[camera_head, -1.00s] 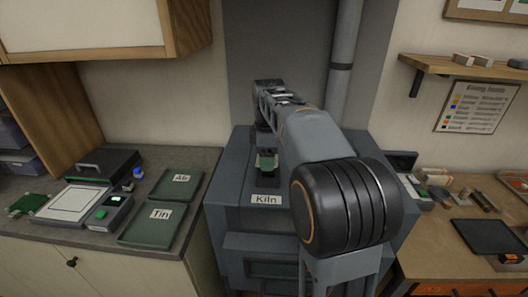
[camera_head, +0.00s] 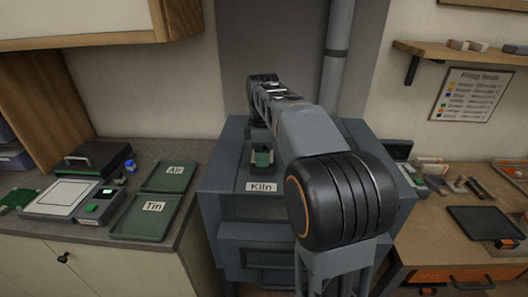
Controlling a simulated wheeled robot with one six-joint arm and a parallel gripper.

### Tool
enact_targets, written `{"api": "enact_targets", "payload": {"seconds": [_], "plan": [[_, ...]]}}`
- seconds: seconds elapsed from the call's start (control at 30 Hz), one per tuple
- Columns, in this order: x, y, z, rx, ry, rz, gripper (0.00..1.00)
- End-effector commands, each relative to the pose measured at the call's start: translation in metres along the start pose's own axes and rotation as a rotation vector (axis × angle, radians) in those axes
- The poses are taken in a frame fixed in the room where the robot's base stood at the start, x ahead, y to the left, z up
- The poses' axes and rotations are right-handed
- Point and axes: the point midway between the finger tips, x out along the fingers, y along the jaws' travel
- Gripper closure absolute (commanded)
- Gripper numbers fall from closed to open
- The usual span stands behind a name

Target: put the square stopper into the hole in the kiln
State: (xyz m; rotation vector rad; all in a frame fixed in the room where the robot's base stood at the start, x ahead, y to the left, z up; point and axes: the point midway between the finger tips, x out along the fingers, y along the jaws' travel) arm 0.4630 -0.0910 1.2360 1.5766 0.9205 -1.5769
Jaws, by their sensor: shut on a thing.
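The blue-grey kiln (camera_head: 221,182) stands in the middle, with a "Kiln" label on the front of its top. My gripper (camera_head: 261,150) hangs over the kiln top behind the label, pointing down. Whether the block touches the kiln is too small to tell. My arm covers the right part of the kiln top.
On the left counter lie the green "Air" tray (camera_head: 166,177) and "Tin" tray (camera_head: 148,214), with a scale-like device (camera_head: 62,198) beside them. The right bench holds a dark tray (camera_head: 484,222) and several small blocks. A grey pipe (camera_head: 335,65) rises behind the kiln.

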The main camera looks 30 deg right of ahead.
Motion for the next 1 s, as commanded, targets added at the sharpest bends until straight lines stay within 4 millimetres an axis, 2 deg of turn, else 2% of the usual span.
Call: {"api": "enact_targets", "payload": {"seconds": [1.0], "plan": [[0.014,0.0,0.002,0.0,-0.003,-0.009,0.62]]}}
